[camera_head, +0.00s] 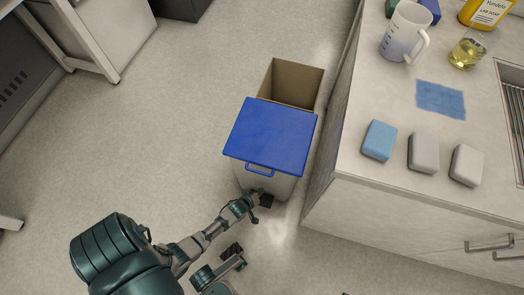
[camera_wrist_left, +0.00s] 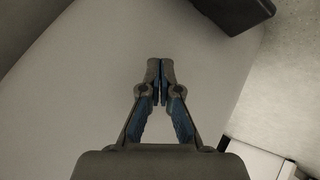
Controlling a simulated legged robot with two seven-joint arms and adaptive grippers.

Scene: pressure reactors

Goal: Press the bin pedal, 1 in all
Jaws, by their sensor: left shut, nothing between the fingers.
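A pale grey bin (camera_head: 262,181) with a flat blue lid (camera_head: 270,137) stands on the floor beside the counter. The lid looks shut, and its handle faces the near side. A small black pedal (camera_head: 265,201) shows low at the bin's near side, partly covered by my left gripper (camera_head: 256,196). In the left wrist view the left gripper (camera_wrist_left: 158,72) is shut and empty in front of a pale surface, likely the bin wall. A black part, likely the pedal (camera_wrist_left: 236,12), is at the top right there, apart from the fingertips.
An open brown box (camera_head: 292,82) stands behind the bin. The counter (camera_head: 350,195) is close on the right, with a pitcher (camera_head: 404,32), a blue cloth (camera_head: 441,98) and several sponges on it. Floor left of the bin is clear.

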